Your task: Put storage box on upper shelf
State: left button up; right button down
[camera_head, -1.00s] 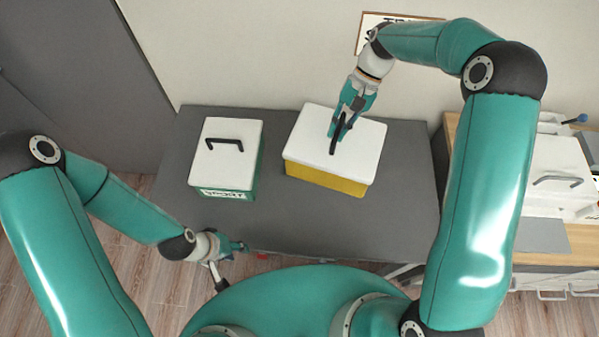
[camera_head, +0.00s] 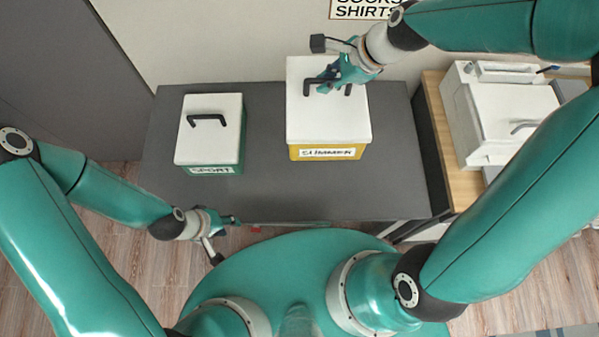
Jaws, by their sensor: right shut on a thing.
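A yellow storage box with a white lid (camera_head: 330,119) and a "SUMMER" label is at the middle right of the dark table. My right gripper (camera_head: 324,88) is shut on its black handle from above. The gripper hides part of the handle and lid, and I cannot tell whether the box's base touches the table. A green storage box with a white lid (camera_head: 206,145), labelled "SPORT", stands to its left with its black handle free. My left gripper (camera_head: 230,219) is low by the table's front left edge, touching neither box; its fingers are too small to read. No upper shelf is visible.
The dark table (camera_head: 265,190) is bare in front of and between the boxes. A wooden surface with a white appliance-like unit (camera_head: 505,115) stands at the right. A wall sign (camera_head: 365,9) reading "SHIRTS" is at the top, cut off. The wall is close behind the table.

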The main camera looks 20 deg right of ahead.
aim_at(324, 105)
notch_tip(324, 105, down, 8)
jog(key=shift+f, duration=0.2)
jog(key=f, duration=0.1)
jog(key=f+b, duration=0.1)
jog(key=f, duration=0.1)
jog(key=f+b, duration=0.1)
jog(key=f, duration=0.1)
jog(key=shift+w+d+f, duration=0.15)
jog(key=shift+w+d, duration=0.15)
jog(key=shift+w, duration=0.05)
jog(key=shift+d+f, duration=0.1)
jog(key=shift+f, duration=0.25)
jog(key=shift+f+b, duration=0.1)
jog(key=shift+b, duration=0.3)
pick_arm(q)
jog(key=f+b, duration=0.1)
jog(key=f, duration=0.1)
jog(key=f+b, duration=0.2)
jog(key=f, duration=0.1)
jog(key=shift+w+d+f, duration=0.1)
jog(key=shift+w, duration=0.1)
pick_arm(e)
notch_tip(324, 105, down, 4)
jog(key=shift+s+f, duration=0.1)
